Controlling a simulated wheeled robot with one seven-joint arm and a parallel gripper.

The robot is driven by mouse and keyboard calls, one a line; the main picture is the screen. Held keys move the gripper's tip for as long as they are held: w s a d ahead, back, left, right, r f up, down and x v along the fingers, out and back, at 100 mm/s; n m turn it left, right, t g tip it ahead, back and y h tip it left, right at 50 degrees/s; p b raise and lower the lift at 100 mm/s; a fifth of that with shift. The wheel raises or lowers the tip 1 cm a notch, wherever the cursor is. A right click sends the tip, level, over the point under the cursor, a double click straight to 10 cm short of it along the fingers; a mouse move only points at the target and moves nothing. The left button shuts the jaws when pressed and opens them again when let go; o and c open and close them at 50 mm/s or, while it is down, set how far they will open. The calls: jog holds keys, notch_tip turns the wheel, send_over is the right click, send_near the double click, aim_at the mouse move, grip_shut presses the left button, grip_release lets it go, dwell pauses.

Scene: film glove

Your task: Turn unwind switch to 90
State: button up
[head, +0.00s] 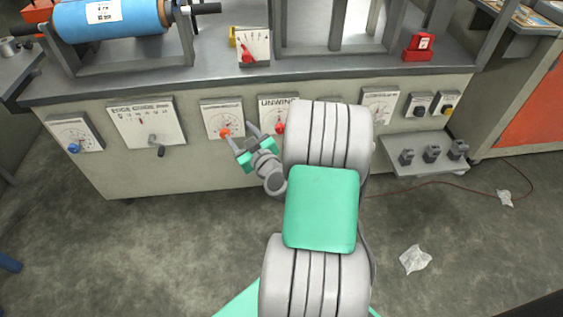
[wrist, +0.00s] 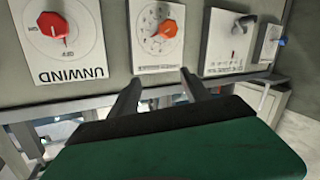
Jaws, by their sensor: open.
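The UNWIND switch is a red knob (wrist: 53,26) on a white plate (wrist: 62,62), shown upside down at the left of the wrist view. Its knob also shows in the head view (head: 280,127), where my arm hides the plate's right part. My gripper (head: 240,132) is open and empty, in front of the panel between the orange knob and the UNWIND plate. In the wrist view my fingertips (wrist: 160,77) lie below the orange-knob plate, apart from the red knob.
An orange knob (wrist: 168,29) on its dial plate is beside UNWIND. A grey lever plate (head: 147,122) and a blue-knob dial (head: 75,133) are farther left. A shelf (head: 425,165) with several small grey parts juts out at right. Open floor lies in front.

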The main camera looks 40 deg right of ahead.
aim_at(281, 131)
jog(key=s+d+f+m+g+h+b, duration=0.1)
jog(key=s+d+f+m+h+b, duration=0.35)
jog(key=s+d+f+h, duration=0.4)
jog(key=shift+y, duration=0.65)
jog(key=p+x, duration=0.1)
jog(key=x, duration=0.2)
jog(key=p+x, duration=0.1)
jog(key=x, duration=0.2)
jog(key=d+p+x, duration=0.1)
jog(key=p+x, duration=0.1)
jog(key=x, duration=0.1)
jog(key=shift+s+d, duration=0.1)
jog(key=shift+s, duration=0.1)
jog(key=shift+m, duration=0.25)
grip_shut()
